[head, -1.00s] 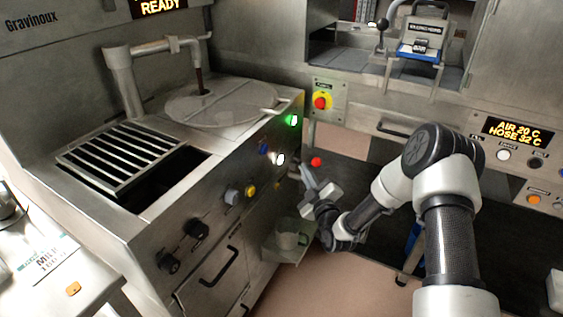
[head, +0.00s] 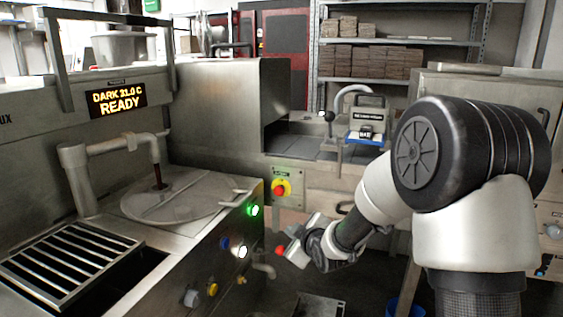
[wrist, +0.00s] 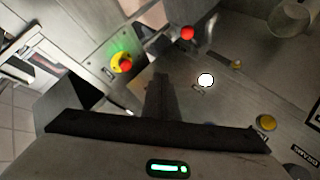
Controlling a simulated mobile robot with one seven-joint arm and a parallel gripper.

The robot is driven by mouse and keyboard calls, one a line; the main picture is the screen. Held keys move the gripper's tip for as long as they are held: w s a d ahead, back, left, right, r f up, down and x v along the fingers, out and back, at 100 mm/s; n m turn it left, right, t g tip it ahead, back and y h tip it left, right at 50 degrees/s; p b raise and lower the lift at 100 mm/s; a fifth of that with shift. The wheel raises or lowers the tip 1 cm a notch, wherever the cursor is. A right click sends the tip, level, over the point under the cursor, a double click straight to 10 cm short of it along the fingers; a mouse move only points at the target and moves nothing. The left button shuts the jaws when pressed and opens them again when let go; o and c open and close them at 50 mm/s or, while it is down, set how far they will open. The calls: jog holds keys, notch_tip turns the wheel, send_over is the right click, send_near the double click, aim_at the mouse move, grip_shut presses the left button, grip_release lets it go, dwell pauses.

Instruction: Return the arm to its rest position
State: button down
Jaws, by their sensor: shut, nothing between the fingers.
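My arm reaches in from the right of the head view, its elbow bent. My gripper (head: 296,244) is in front of the steel machine's front panel, near a lit white button (head: 243,252) and a red knob. In the wrist view my gripper (wrist: 160,85) shows as dark fingers together, with nothing held. The white button (wrist: 206,80) and the red knob (wrist: 187,33) lie beyond the fingers, and I cannot tell the gap to the panel.
The steel machine with a round lid (head: 185,195) and a grate (head: 68,262) fills the left. A red-and-yellow stop button (head: 281,188) is on the back counter's front. A blue-and-grey device (head: 366,125) stands on that counter. A blue bin (head: 405,306) is below my arm.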

jog(key=s+d+r+m+g+h, duration=0.2)
jog(key=s+d+r+m+h, duration=0.1)
jog(key=s+d+r, duration=0.4)
jog(key=s+d+r+m+g, duration=0.1)
jog(key=s+r+m+g, duration=0.15)
jog(key=s, duration=0.75)
jog(key=s+d+r+m+g+h, duration=0.15)
jog(key=s+m, duration=0.25)
jog(key=s, duration=0.6)
jog(key=s+d+r+m+g+y, duration=0.1)
jog(key=s+d+m, duration=0.15)
jog(key=s, duration=0.85)
notch_tip(320, 180, up, 23)
jog(key=p, duration=2.3)
jog(key=shift+w+a, duration=0.15)
jog(key=shift+a, duration=0.2)
jog(key=shift+h, duration=0.25)
